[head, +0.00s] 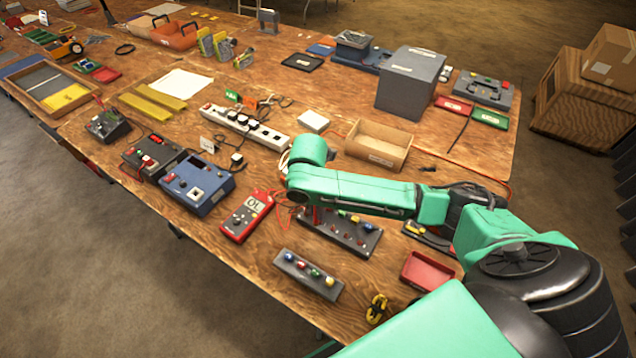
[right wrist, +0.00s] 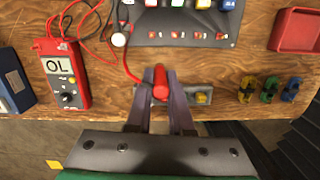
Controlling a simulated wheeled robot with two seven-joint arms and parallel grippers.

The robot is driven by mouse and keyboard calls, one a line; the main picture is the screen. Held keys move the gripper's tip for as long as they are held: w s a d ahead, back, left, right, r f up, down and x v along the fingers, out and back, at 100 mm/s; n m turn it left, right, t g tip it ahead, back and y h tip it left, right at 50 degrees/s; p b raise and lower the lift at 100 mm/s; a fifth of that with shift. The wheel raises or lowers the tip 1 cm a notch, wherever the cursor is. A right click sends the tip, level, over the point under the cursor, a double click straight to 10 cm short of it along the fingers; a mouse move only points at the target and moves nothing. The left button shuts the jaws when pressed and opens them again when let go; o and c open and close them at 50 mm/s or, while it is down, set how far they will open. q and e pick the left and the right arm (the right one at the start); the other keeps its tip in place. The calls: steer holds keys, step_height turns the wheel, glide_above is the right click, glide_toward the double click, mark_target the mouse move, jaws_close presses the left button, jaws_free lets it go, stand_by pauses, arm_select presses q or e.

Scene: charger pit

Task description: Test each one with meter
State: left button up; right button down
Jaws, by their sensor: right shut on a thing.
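The red meter (head: 245,217) lies near the front edge and reads OL; it also shows at the left of the right wrist view (right wrist: 65,75). My right gripper (right wrist: 162,80) is shut on a red probe (right wrist: 160,88), with a red lead running up from it. Behind it in that view is a small grey rack (right wrist: 203,96), mostly covered by the fingers. A larger dark panel (head: 345,235) holds several coloured cells. The right gripper's fingers are hard to make out in the head view. My left gripper is not in view.
A blue box (head: 196,187) stands left of the meter. A red tray (head: 428,270) lies right of the panel, and yellow clips (head: 377,308) lie at the front edge. A power strip (head: 245,127) and a cardboard tray (head: 378,145) stand behind. My right arm crosses above the panel.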

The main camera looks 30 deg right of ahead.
steer(key=w+d+f+n+b, duration=0.1)
steer(key=n, duration=0.2)
steer(key=w+d+f+n+b, duration=0.1)
steer(key=n, duration=0.3)
steer(key=w+d+f+n+t+b, duration=0.1)
steer(key=n+b, duration=0.1)
steer(key=n, duration=0.2)
steer(key=shift+f+y, duration=0.35)
steer(key=shift+y, duration=0.05)
steer(key=shift+w+f, duration=0.1)
steer(key=shift+f, duration=0.2)
arm_select(q)
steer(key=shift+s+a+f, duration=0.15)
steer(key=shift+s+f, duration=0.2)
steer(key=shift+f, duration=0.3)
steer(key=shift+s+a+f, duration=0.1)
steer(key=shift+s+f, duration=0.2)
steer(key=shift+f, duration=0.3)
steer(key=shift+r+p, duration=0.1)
steer(key=shift+p, duration=0.3)
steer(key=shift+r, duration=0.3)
steer(key=shift+p, duration=0.3)
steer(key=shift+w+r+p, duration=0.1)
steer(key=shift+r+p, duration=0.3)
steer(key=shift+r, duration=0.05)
